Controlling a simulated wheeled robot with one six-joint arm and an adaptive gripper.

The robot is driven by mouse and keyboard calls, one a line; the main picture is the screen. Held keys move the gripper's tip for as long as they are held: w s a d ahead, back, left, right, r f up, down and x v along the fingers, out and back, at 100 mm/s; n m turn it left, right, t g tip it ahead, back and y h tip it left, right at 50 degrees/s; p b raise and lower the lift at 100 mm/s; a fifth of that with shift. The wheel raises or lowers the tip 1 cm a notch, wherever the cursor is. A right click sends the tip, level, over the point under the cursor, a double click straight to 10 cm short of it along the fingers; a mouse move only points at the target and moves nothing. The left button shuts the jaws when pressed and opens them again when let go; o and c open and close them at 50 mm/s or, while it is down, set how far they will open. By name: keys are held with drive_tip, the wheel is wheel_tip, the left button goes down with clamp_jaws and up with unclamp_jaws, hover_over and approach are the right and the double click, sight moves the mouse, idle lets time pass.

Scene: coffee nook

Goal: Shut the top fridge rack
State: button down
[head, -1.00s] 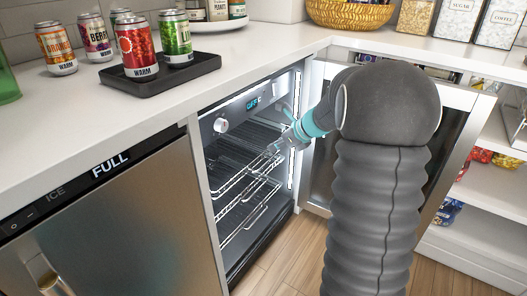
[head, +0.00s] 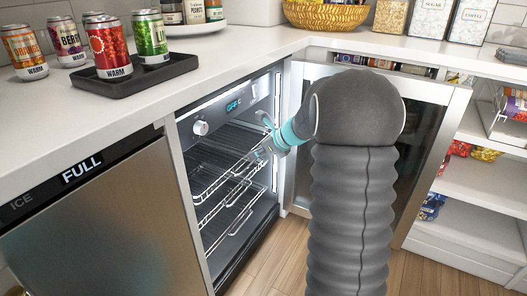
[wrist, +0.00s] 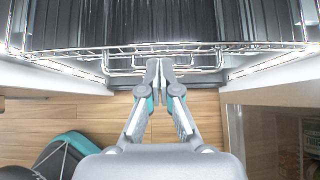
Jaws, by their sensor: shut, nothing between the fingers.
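The fridge (head: 199,128) stands open under the counter, with dark wire racks inside. The top fridge rack (head: 222,178) has a shiny wire front rail, and in the wrist view its dark slatted surface (wrist: 130,22) fills the upper part. My gripper (head: 250,161) is at the front of this rack, near its right side in the head view. In the wrist view my gripper (wrist: 158,68) is shut and empty, its fingertips close to the middle of the front rail. I cannot tell if they touch it. My arm hides part of the fridge's right side.
The glass fridge door (head: 428,135) stands open to the right, behind my arm. Lower racks (head: 226,208) sit below the top one. An ice machine (head: 105,225) is at the left. Cans and a black tray (head: 135,84) are on the counter. Wooden floor (head: 262,262) is clear in front.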

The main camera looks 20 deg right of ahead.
sight(243, 161)
drive_tip(key=shift+x, duration=1.55)
